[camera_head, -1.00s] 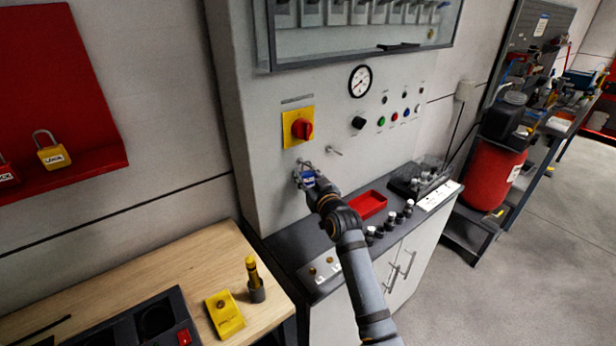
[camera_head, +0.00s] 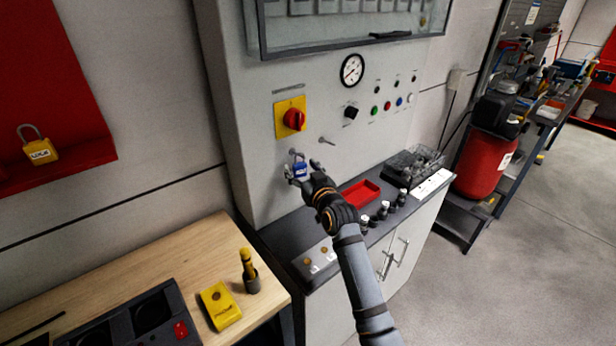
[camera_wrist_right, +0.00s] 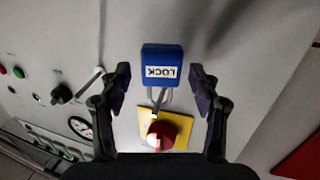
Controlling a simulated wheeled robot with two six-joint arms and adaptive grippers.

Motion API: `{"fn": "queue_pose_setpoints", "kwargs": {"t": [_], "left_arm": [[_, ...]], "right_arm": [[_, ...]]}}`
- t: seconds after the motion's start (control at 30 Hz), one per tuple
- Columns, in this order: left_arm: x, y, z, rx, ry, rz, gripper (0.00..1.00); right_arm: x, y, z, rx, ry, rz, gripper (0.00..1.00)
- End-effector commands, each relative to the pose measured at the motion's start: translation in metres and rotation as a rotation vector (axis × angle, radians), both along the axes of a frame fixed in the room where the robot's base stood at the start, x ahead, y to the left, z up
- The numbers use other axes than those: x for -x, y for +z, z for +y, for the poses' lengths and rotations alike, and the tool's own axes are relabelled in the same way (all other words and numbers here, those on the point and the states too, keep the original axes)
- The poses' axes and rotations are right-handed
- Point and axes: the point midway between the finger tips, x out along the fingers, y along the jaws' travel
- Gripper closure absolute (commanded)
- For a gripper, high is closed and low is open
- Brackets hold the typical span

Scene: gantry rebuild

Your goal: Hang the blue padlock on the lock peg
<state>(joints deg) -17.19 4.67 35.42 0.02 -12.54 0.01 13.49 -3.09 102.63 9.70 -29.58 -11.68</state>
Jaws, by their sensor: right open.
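The blue padlock (camera_head: 301,169), with a white LOCK label, is against the grey panel below the red and yellow rotary switch (camera_head: 291,119). In the right wrist view the padlock (camera_wrist_right: 161,62) appears upside down. Its shackle lies around a metal peg (camera_wrist_right: 160,101), and the padlock seems to hang there. My right gripper (camera_head: 300,178) is open just in front of the padlock. The wrist view shows its fingers (camera_wrist_right: 160,85) on either side, with a gap to the padlock on both sides. My left gripper is not in view.
A counter with a red tray (camera_head: 361,193) and several small knobs lies below. A yellow padlock (camera_head: 38,150) is on the red board at left. A wooden bench (camera_head: 190,252) stands at front left.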

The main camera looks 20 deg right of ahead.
Motion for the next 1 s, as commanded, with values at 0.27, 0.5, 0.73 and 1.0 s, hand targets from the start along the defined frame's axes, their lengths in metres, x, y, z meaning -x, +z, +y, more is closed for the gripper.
{"fn": "queue_pose_setpoints", "kwargs": {"t": [0.27,0.5,0.73,1.0], "left_arm": [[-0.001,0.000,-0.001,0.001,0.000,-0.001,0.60],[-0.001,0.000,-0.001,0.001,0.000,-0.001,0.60],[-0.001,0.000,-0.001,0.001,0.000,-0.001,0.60],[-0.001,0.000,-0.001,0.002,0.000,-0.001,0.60]], "right_arm": [[0.067,0.002,-0.007,0.000,0.000,0.002,0.37],[0.102,0.004,-0.010,0.000,0.000,0.001,0.37],[0.106,0.006,-0.010,0.000,0.000,0.000,0.37],[0.137,-0.055,-0.014,0.040,0.010,0.224,0.37]]}}
